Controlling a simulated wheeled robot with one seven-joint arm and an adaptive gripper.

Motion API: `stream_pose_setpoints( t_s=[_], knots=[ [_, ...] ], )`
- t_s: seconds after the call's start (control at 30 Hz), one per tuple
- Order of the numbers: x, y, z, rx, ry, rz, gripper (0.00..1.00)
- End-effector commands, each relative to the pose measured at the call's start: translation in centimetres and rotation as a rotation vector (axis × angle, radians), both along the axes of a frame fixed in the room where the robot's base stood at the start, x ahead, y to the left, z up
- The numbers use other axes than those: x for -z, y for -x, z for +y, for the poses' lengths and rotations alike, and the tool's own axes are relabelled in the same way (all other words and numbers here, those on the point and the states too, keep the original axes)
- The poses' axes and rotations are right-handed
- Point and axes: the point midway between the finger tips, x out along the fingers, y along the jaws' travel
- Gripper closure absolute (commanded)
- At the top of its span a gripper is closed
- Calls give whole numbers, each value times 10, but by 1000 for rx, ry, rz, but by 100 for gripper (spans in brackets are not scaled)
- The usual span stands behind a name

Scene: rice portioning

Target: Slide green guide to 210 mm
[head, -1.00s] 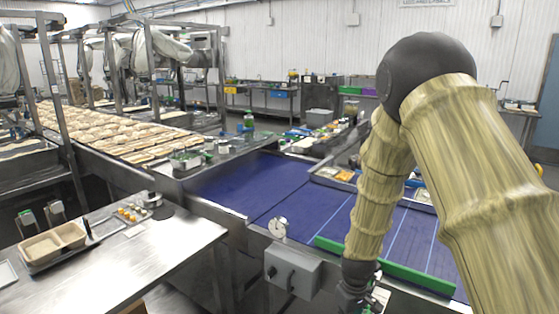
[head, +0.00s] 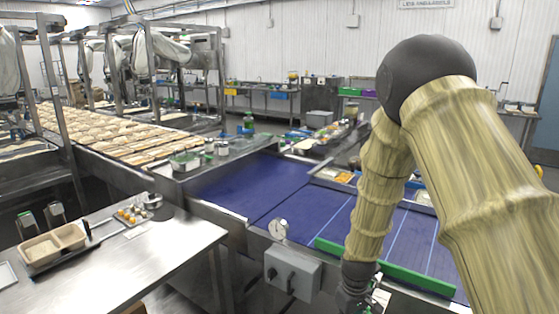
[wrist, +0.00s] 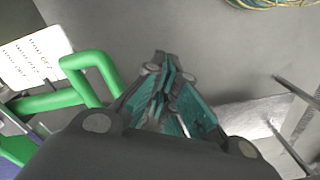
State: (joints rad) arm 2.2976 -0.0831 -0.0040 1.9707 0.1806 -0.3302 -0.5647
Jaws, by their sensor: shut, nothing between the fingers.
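The green guide (head: 413,279) lies along the near side of the blue conveyor belt (head: 299,208) in the head view, partly hidden behind my arm. In the wrist view a green bent handle (wrist: 92,66) shows at the left, with a white printed card (wrist: 35,57) beside it. The card's text is too small to read. My gripper (wrist: 168,68) is shut with nothing between its teal fingers. It is to the right of the green handle and apart from it. In the head view my gripper is low at the bottom edge, mostly cut off.
A round dial (head: 278,229) and a grey switch box (head: 292,273) sit on the conveyor's near side. A steel table (head: 150,262) with a beige tray (head: 52,244) stands at the left. In the wrist view a metal bar (wrist: 296,143) is at the right, with bare grey floor beyond.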

Motion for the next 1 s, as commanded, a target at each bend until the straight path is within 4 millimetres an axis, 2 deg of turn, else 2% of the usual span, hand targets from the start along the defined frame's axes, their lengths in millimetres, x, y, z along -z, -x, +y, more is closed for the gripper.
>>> stream_pose_setpoints(
  t_s=[1.0],
  knots=[
    [0,-9,-6,0,-1,0,100]
  ],
)
